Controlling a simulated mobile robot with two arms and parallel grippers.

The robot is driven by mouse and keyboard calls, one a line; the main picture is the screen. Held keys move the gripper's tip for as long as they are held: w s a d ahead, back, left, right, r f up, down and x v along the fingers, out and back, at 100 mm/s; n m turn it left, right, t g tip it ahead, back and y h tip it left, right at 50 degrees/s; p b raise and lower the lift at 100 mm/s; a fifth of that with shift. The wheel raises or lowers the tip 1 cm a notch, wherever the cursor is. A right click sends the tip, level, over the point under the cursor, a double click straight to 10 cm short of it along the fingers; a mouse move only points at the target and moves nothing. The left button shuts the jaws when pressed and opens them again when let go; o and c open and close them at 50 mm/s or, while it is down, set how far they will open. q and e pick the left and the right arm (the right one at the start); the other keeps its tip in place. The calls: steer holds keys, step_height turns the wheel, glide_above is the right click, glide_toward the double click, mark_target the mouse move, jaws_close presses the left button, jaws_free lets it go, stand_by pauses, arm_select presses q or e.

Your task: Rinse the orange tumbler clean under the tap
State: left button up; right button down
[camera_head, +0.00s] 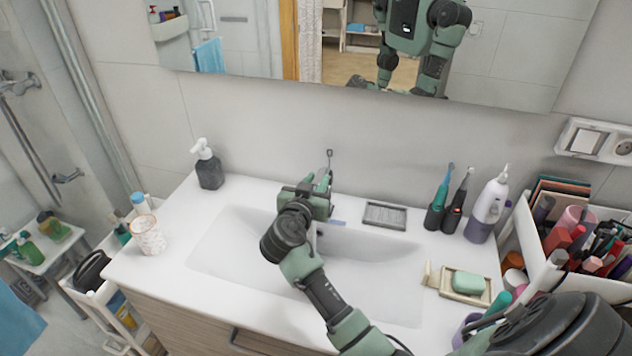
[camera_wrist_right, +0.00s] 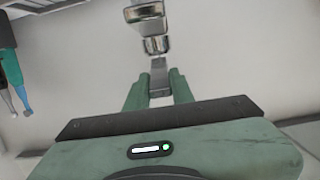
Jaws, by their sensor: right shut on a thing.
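A pale cup with an orange-brown pattern (camera_head: 148,236) stands upright on the counter left of the basin. No plainly orange tumbler shows, and I cannot tell whether this cup is it. My right gripper (camera_head: 322,184) is over the back of the white basin (camera_head: 240,250), at the tap, and hides most of it. In the right wrist view, its fingers (camera_wrist_right: 158,88) are shut on a narrow grey piece (camera_wrist_right: 159,74), apparently the tap's handle. The chrome tap body (camera_wrist_right: 148,25) shows just beyond the fingertips. No water is visible. My left gripper is out of view.
A soap dispenser (camera_head: 208,165) stands at the back left. Right of the basin are a grey dish (camera_head: 384,215), electric toothbrushes (camera_head: 441,200), a white-purple bottle (camera_head: 487,206) and a soap dish (camera_head: 464,290). A crowded cosmetics box (camera_head: 536,238) borders the right. The mirror (camera_head: 250,45) hangs behind.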

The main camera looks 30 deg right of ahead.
steer(key=c, duration=1.2)
jaws_free()
steer(key=shift+s+a+b, duration=0.25)
steer(key=shift+a+b, duration=0.05)
steer(key=shift+a, duration=0.05)
steer(key=b+v, duration=0.2)
steer(key=v, duration=0.5)
steer(key=shift+d+r, duration=0.1)
